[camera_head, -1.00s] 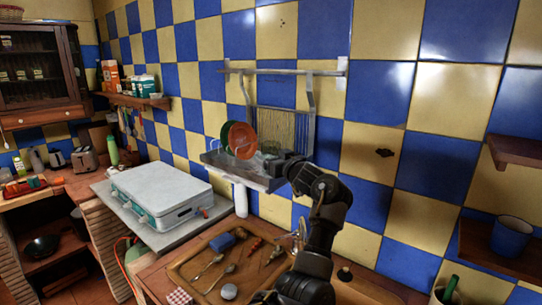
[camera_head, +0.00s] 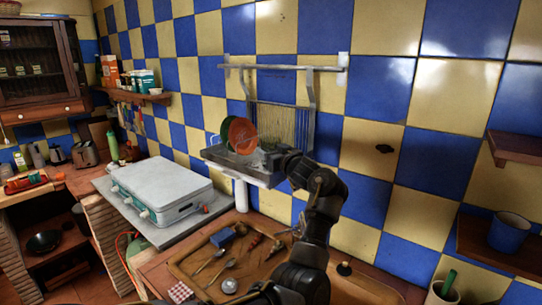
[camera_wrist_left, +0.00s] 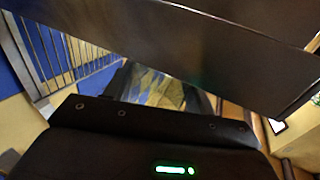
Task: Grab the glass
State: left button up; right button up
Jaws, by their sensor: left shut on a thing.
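The clear glass (camera_head: 248,147) is at the wall dish rack, in front of the orange plate, and is hard to make out in the head view. In the wrist view the glass (camera_wrist_left: 155,88) shows between the dark fingers, with the tiles seen through it. My left gripper (camera_head: 266,159) is shut on the glass at the right end of the rack. The glass's lower part is hidden, so I cannot tell whether it touches the tray. My right gripper is not in view.
The rack's metal tray (camera_head: 222,160) and wire back (camera_head: 292,128) are close to the gripper. An orange plate (camera_head: 238,131) stands in the rack. Below lies a wooden tray (camera_head: 187,264) with cutlery. A pale case (camera_head: 160,185) rests to the left.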

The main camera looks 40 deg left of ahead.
pick_arm(q)
jog(key=shift+r, duration=0.1)
jog(key=shift+r+b, duration=0.15)
jog(key=shift+b, duration=0.25)
notch_tip(320, 180, up, 2)
jog(key=shift+r+b, duration=0.1)
jog(key=shift+b, duration=1.1)
jog(key=s+d+r+b, duration=0.6)
jog(key=s+r, duration=0.4)
jog(key=s, duration=0.2)
jog(key=shift+d+r, duration=0.15)
jog(key=shift+d, duration=0.55)
